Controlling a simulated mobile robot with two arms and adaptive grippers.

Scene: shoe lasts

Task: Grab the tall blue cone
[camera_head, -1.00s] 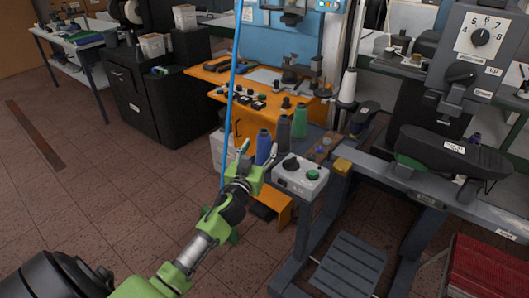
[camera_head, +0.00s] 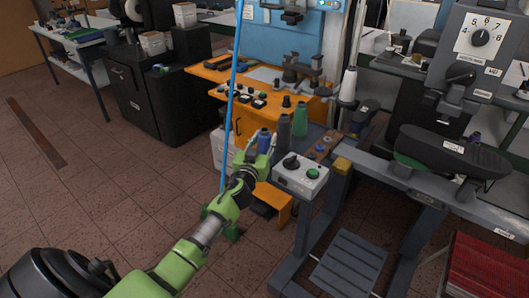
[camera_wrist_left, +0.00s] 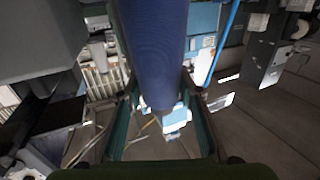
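The tall blue cone (camera_head: 263,141) stands at the left of a group of thread cones on the small stand beside the orange bench. My left gripper (camera_head: 255,158) is at it, with its fingers open on either side of the cone. In the left wrist view the blue cone (camera_wrist_left: 155,45) fills the upper middle, between the two open fingers (camera_wrist_left: 160,120). Whether the fingers touch it cannot be told. Its lower part is hidden by the gripper in the head view. My right gripper is not in view.
A dark grey-green cone (camera_head: 283,132) and a green cone (camera_head: 300,122) stand close to the right of it. A grey control box (camera_head: 300,177) with knobs is just in front. A thin blue line (camera_head: 233,70) hangs at the left. The floor at left is clear.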

